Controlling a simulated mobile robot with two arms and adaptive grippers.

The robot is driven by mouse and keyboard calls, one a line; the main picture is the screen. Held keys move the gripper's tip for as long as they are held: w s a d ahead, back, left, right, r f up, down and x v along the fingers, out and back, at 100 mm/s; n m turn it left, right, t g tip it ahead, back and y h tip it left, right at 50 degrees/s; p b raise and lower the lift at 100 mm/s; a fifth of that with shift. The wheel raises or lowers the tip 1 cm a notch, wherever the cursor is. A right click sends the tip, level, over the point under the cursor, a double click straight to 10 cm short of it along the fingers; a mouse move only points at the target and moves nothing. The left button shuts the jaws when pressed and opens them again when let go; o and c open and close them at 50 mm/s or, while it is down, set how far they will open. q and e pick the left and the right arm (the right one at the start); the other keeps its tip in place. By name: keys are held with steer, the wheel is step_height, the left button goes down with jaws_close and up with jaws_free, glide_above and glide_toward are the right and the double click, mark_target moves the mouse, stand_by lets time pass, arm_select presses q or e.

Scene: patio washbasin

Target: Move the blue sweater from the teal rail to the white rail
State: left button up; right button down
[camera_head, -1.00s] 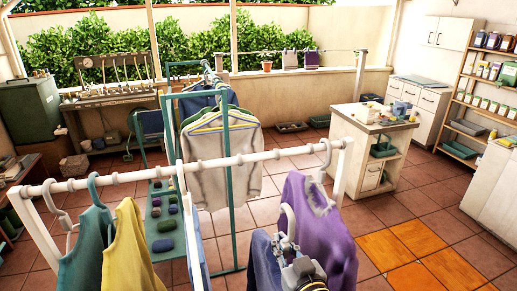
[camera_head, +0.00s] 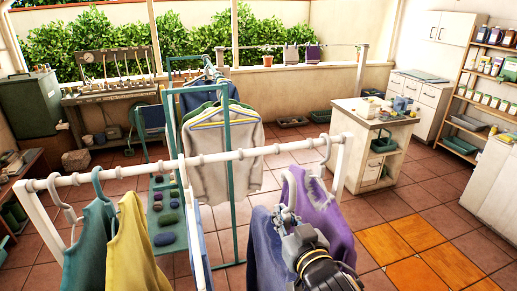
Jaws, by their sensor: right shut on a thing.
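My right gripper (camera_head: 287,219) is shut on the hanger of the blue sweater (camera_head: 264,255), at the lower middle of the head view. The sweater hangs below and left of the gripper, partly hidden by it and cut off by the frame. A white hanger part (camera_head: 291,190) shows just above the jaws, below the white rail (camera_head: 235,155); I cannot tell whether it touches the rail. My left gripper is not in view.
A purple garment (camera_head: 327,215) hangs on the white rail's right end, close beside my gripper. A teal garment (camera_head: 90,250) and a yellow one (camera_head: 133,250) hang at its left. The rail between yellow and purple is mostly clear. A wooden-topped cabinet (camera_head: 372,120) stands behind right.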

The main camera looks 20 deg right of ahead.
steer(key=shift+w+r, duration=0.1)
steer(key=w, duration=1)
steer(key=w+f, duration=0.1)
steer(key=w, duration=0.4)
steer(key=shift+d, duration=0.1)
steer(key=shift+w, duration=0.1)
steer(key=shift+w+b, duration=0.5)
steer(key=shift+w, duration=1.65)
steer(key=shift+f, duration=0.2)
